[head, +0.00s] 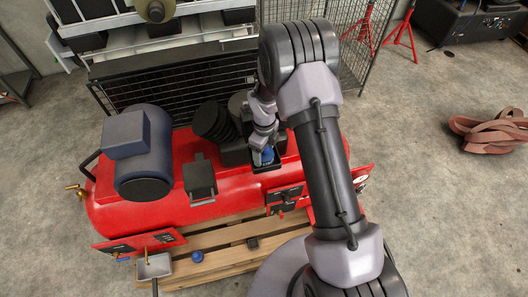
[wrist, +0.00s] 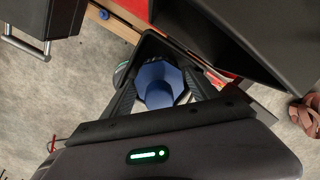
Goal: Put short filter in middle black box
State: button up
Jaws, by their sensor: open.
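A blue filter (wrist: 158,85) with a faceted end sits between the open fingers of my gripper (wrist: 160,98) in the wrist view. In the head view, the blue filter (head: 267,154) shows at the tip of my gripper (head: 262,146), at a small black box (head: 266,168) on the red tank. I cannot tell whether it rests on the box's floor. My gripper points down and partly hides the filter and box. Another black box (head: 200,180) stands to the left on the tank. A second blue piece (head: 197,256) lies on the pallet, and the wrist view also shows it (wrist: 104,14).
The red tank (head: 150,212) carries a blue-grey motor (head: 138,150) and a black ribbed part (head: 215,122) left of my arm. A wooden pallet (head: 225,240) lies in front. A metal tray (head: 154,266) is at lower left. A wire cage stands behind.

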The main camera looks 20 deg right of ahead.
jog(key=shift+n, duration=0.4)
notch_tip(320, 180, up, 13)
jog(key=shift+s+f+b, duration=0.1)
jog(key=shift+b, duration=0.9)
jog(key=s+a+r+n+t, duration=0.1)
jog(key=s+r+n, duration=0.15)
jog(key=r, duration=0.35)
jog(key=s+r+n+t, duration=0.1)
jog(key=s+r+n, duration=0.15)
jog(key=r, duration=0.25)
jog(key=s+a+r+n+t+y, duration=0.1)
jog(key=s+r+n+t, duration=0.1)
jog(key=s+r+n, duration=0.3)
jog(key=s+a+r+n+t+y, duration=0.1)
jog(key=s+r+n, duration=0.4)
jog(key=s+n, duration=0.6)
jog(key=s+a, duration=0.1)
jog(key=s, duration=0.3)
jog(key=shift+n+t, duration=0.4)
notch_tip(320, 180, down, 36)
jog(key=b, duration=3.5)
jog(key=shift+r+b, duration=0.15)
jog(key=shift+b, duration=0.25)
